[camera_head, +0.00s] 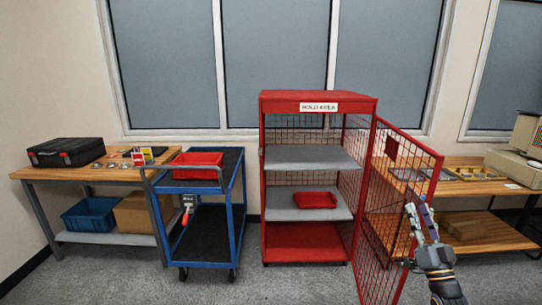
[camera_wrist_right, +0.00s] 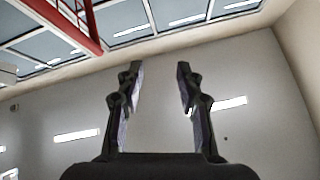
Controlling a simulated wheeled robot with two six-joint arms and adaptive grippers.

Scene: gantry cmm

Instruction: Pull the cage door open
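The red cage (camera_head: 318,103) with a "HOLD AREA" sign stands in the middle of the head view. Its red mesh door (camera_head: 388,220) is hinged on the cage's right side and stands swung wide open toward me. My right gripper (camera_head: 418,212) is in front of the door, near its free edge. In the right wrist view my right gripper (camera_wrist_right: 158,80) has its fingers apart, with nothing between them. A red bar and mesh, likely the door (camera_wrist_right: 75,22), show at upper left there, clear of the fingers. My left gripper is not in view.
The cage has grey shelves (camera_head: 310,158) and a red tray (camera_head: 315,200). A blue cart (camera_head: 238,215) with a red bin (camera_head: 197,165) stands left of it. A wooden bench (camera_head: 100,173) is far left, another (camera_head: 475,187) behind the door at right. The floor in front is clear.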

